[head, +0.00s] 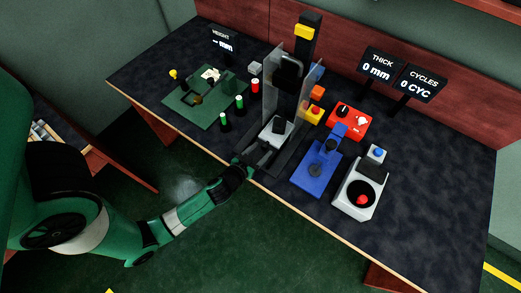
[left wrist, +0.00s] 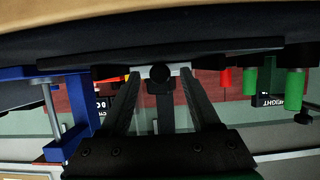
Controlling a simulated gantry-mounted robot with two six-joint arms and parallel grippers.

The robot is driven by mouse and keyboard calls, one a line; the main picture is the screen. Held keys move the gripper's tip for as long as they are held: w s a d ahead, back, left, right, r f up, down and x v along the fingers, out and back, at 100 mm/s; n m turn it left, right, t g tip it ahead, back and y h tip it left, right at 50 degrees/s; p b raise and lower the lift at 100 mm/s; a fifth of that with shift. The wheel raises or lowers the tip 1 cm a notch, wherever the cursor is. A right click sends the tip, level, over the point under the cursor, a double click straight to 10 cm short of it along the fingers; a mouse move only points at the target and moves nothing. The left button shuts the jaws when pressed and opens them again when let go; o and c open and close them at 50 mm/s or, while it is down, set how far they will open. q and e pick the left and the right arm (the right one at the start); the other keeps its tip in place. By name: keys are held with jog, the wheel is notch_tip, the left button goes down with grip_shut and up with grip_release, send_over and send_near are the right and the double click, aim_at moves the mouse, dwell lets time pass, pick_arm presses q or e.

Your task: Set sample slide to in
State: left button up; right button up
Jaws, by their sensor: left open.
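The sample slide appears to be the pale carriage with a dark block on it (head: 277,130), low between the clear panels of the tall press (head: 288,75). My left gripper (head: 253,162) is at the front edge of the table, just in front of that carriage. In the left wrist view, which looks upside down, my left gripper (left wrist: 162,85) is open. A round black knob (left wrist: 160,73) on a pale bar shows between its fingertips, with gaps on both sides. My right gripper is in neither view.
Right of the press stand a blue clamp device (head: 316,170), a grey device with a red button (head: 361,190) and a red box (head: 348,121). Left are green cylinders (head: 239,102) and a green mat (head: 190,108). The table's right part is clear.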

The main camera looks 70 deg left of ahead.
pick_arm(q)
jog(key=shift+w+a+f, duration=0.1)
jog(key=shift+w, duration=0.1)
grip_shut()
dwell(1.3)
